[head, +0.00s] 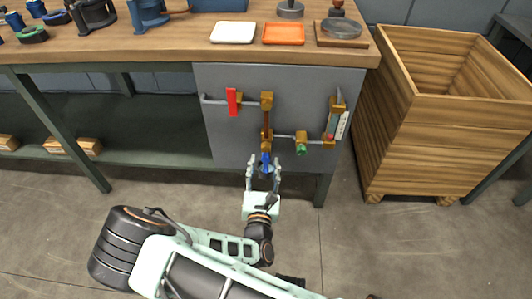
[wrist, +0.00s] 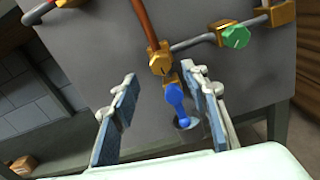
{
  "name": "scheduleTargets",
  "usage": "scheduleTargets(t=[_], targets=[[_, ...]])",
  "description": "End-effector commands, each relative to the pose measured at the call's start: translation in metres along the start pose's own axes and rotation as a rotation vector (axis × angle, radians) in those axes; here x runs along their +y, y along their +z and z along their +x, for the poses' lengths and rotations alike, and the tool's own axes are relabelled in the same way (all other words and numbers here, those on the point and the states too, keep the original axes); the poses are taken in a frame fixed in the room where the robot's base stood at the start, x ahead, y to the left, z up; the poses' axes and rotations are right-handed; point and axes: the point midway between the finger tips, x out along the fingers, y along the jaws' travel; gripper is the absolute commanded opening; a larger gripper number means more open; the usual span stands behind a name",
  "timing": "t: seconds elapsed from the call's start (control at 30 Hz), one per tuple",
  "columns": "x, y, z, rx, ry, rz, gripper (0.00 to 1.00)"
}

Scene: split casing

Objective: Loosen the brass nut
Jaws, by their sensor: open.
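On the grey panel (head: 228,135), a copper pipe (head: 266,121) runs down between brass fittings. A brass hex nut (wrist: 160,62) sits at the pipe's lower end in the wrist view; in the head view it is the small brass piece (head: 266,138). Other brass fittings look similar. Below it a blue handle (wrist: 175,95) hangs from a brass body. My gripper (head: 263,166) is open and empty below the nut, in front of the panel. In the wrist view its fingers (wrist: 160,86) stand wide to either side of the blue handle, with no contact that I can make out.
A green knob (head: 302,150) on a brass valve is right of the nut. A red lever (head: 233,102) is up left, and a gauge tube (head: 335,123) is at the right. The bench top (head: 180,43) overhangs the panel. A wooden crate (head: 440,145) stands right.

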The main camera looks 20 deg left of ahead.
Motion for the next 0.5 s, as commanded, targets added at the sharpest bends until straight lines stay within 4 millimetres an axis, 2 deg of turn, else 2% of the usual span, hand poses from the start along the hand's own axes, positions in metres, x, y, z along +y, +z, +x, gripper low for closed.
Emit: scheduleTargets(t=[0.1, 0.23, 0.5], targets=[[-0.001, -0.002, 0.024, -0.003, -0.002, 0.002, 0.42], [-0.001, -0.001, 0.043, -0.003, -0.003, 0.001, 0.42], [-0.001, 0.001, 0.058, -0.002, -0.002, 0.000, 0.42]])
